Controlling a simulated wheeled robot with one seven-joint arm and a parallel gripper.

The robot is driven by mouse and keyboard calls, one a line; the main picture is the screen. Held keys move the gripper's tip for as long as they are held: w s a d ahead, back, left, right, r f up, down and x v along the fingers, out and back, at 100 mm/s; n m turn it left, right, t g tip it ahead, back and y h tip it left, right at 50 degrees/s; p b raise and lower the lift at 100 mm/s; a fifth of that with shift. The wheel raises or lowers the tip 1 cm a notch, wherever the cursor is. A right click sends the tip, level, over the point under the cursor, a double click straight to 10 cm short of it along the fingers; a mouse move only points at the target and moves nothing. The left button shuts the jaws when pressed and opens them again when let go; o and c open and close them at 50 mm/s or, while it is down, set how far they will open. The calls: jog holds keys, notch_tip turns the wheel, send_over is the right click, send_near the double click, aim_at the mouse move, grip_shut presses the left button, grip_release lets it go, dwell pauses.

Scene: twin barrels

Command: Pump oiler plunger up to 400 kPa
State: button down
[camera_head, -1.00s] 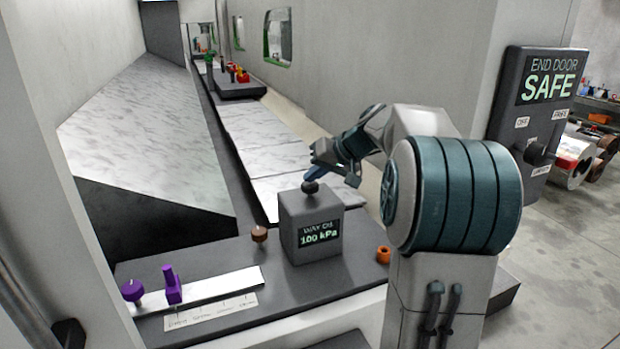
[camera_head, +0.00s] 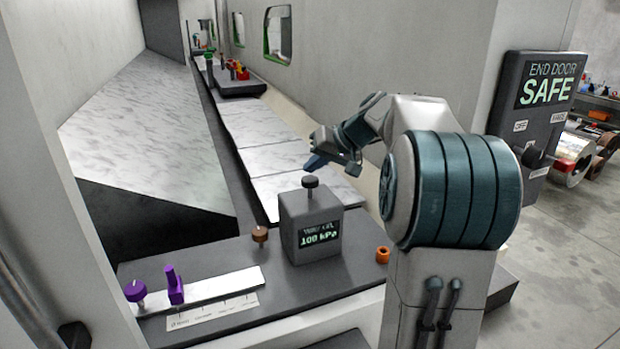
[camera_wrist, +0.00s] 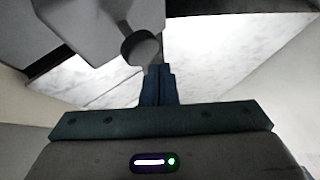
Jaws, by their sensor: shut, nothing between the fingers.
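The way oiler (camera_head: 300,215) is a dark grey box on the dark ledge in the head view. Its screen (camera_head: 318,234) reads 100 kPa. The black plunger knob (camera_head: 310,182) stands raised on a thin stem above the box top. My gripper (camera_head: 312,163) is shut and empty, just above the knob in the head view; whether they touch is hard to tell. In the wrist view the shut fingers (camera_wrist: 158,70) end beside the round plunger knob (camera_wrist: 139,47), with the grey oiler box (camera_wrist: 95,25) beyond.
A brown knob (camera_head: 260,234) stands left of the oiler and an orange ring (camera_head: 383,254) right of it. A purple knob (camera_head: 136,291) and purple slider (camera_head: 174,285) are at front left. An END DOOR SAFE panel (camera_head: 508,110) stands at right.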

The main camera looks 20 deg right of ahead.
aim_at(314, 180)
jog(key=shift+r+p, duration=1.7)
jog(key=shift+r, duration=0.85)
dwell(0.6)
jog(key=shift+g+h, duration=0.5)
jog(key=shift+g, duration=0.2)
jog(key=shift+w+a+r+p, duration=0.1)
jog(key=shift+r+p, duration=0.9)
jog(key=shift+p, duration=0.2)
jog(key=shift+w+a+r+p, duration=0.1)
jog(key=shift+r+p, duration=0.9)
jog(key=shift+p, duration=0.2)
jog(key=shift+f, duration=0.1)
notch_tip(314, 180, down, 9)
jog(key=b, duration=0.7)
